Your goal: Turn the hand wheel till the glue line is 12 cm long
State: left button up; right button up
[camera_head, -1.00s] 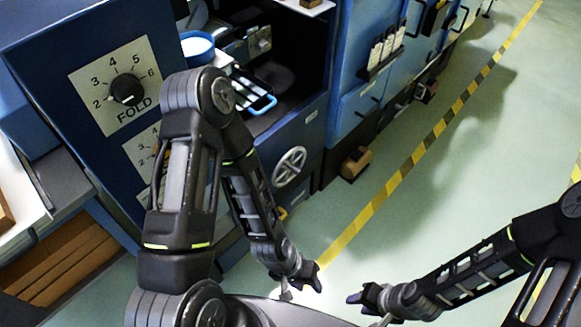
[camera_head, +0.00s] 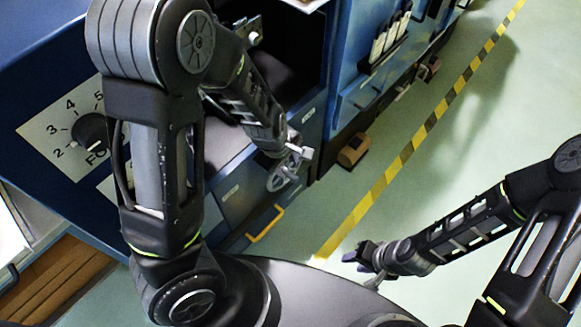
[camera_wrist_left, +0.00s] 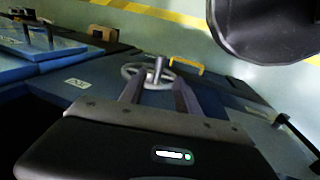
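The hand wheel (camera_head: 276,180) is a light grey spoked wheel on the blue machine front, partly covered by my left gripper (camera_head: 298,160) in the head view. In the left wrist view the hand wheel (camera_wrist_left: 133,71) lies just beyond the fingertips, its upright grey handle (camera_wrist_left: 159,66) between the two finger lines. I cannot make out a glue line in either view.
A FOLD dial (camera_head: 90,131) is on the blue cabinet at left, partly covered by my left arm. A yellow handle (camera_head: 266,225) sits low near the wheel. A brown block (camera_head: 353,150) is by the machine's foot.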

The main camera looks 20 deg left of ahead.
aim_at(292, 176)
pick_arm(q)
jog(key=shift+b+x, duration=1.05)
jog(key=shift+x, duration=2.95)
jog(key=shift+c, duration=0.2)
grip_shut()
jog(key=shift+r, duration=0.1)
